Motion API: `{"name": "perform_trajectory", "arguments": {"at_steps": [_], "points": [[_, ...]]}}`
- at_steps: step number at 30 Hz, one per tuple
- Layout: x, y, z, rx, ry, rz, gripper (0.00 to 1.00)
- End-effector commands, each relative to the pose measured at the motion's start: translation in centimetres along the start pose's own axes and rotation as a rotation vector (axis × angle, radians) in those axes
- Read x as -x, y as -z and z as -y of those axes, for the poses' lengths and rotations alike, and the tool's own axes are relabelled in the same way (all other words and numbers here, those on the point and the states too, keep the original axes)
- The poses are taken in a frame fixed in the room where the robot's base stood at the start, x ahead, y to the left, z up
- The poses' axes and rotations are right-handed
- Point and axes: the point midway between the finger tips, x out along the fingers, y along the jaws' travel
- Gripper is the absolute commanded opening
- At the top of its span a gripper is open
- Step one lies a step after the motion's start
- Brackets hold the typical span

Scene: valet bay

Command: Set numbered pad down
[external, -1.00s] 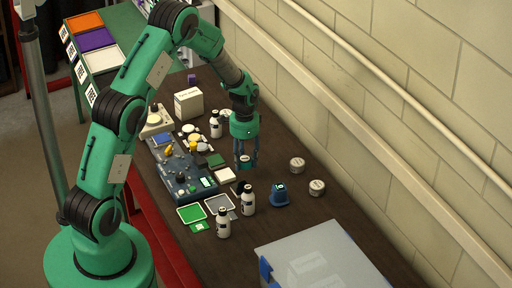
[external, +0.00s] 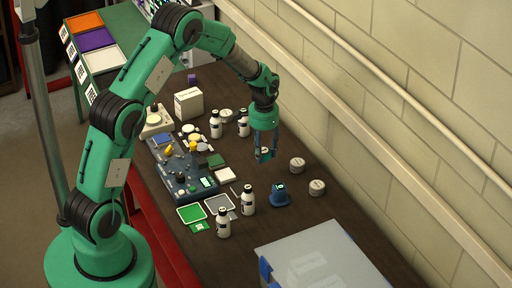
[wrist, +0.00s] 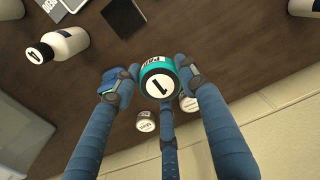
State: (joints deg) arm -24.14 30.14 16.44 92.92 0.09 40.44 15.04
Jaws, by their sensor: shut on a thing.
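In the external view my gripper (external: 265,157) points down over the brown table, with the pad (external: 265,151) small and partly hidden between the fingers. The pad appears held above the table top; the exact gap cannot be told.
Round white tins (external: 297,165) and a blue device (external: 280,196) stand to the right and front. White bottles (external: 248,200) stand front left, and another bottle (external: 243,123) behind. A cluttered tray (external: 182,183) lies left. A large pale bin (external: 320,262) fills the front.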

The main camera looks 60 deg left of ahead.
Motion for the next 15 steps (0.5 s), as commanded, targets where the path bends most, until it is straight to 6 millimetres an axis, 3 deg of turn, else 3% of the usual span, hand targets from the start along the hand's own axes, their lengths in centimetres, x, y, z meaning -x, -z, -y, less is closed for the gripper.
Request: {"name": "perform_trajectory", "arguments": {"at_steps": [15], "points": [[-5.8,0.0,0.0,-0.001,0.0,0.001,0.24]]}}
